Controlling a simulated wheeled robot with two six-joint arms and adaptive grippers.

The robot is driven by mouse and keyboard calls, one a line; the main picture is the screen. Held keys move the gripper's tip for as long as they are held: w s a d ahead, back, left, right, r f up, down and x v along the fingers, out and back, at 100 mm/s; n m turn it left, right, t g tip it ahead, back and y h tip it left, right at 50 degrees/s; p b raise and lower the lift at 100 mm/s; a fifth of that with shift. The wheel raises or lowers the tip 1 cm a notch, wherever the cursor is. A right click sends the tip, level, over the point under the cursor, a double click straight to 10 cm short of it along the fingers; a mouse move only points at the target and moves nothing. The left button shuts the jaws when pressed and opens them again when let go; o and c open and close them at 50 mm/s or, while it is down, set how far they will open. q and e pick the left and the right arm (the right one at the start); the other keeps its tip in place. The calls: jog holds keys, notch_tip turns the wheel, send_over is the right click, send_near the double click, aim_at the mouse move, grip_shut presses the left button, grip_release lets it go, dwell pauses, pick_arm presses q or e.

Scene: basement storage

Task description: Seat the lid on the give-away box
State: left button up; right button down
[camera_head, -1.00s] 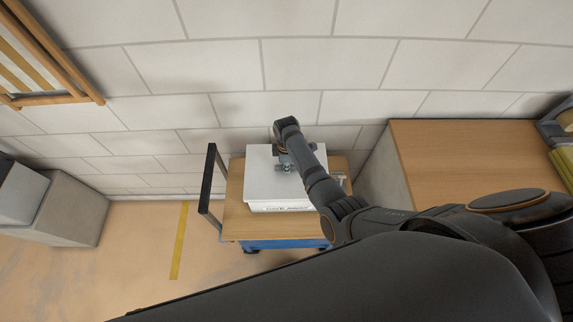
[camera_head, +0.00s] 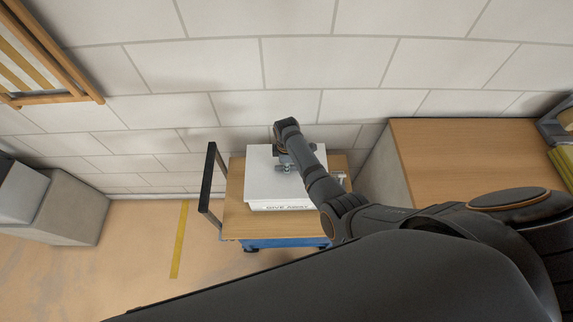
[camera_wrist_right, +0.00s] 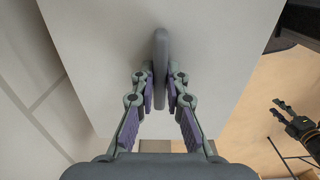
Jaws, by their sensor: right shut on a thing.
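The white lid (camera_head: 265,182) lies flat over the give-away box (camera_head: 268,207) on a wooden-topped trolley. Only a low strip of the box's front, with dark lettering, shows below the lid's near edge. I cannot tell whether the lid's rim sits fully down around the box. My right gripper (camera_head: 286,168) is above the lid. In the right wrist view, the right gripper (camera_wrist_right: 160,90) is shut on the lid's grey upright handle (camera_wrist_right: 161,55). My left gripper (camera_wrist_right: 280,109) shows only in the right wrist view, at the right, empty with its fingers apart.
The trolley (camera_head: 236,222) has a dark push handle (camera_head: 208,190) on its left. A wood-topped cabinet (camera_head: 455,160) stands to the right. A block wall is close behind. A small pale object (camera_head: 340,178) lies right of the box. Floor is free at the left.

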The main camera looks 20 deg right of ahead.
jog(key=shift+f, duration=0.25)
dwell(0.5)
jog(key=c, duration=1.3)
grip_release()
notch_tip(320, 180, up, 7)
jog(key=p, duration=0.8)
jog(key=shift+r, duration=0.1)
jog(key=shift+s+f, duration=0.1)
jog(key=shift+f, duration=0.1)
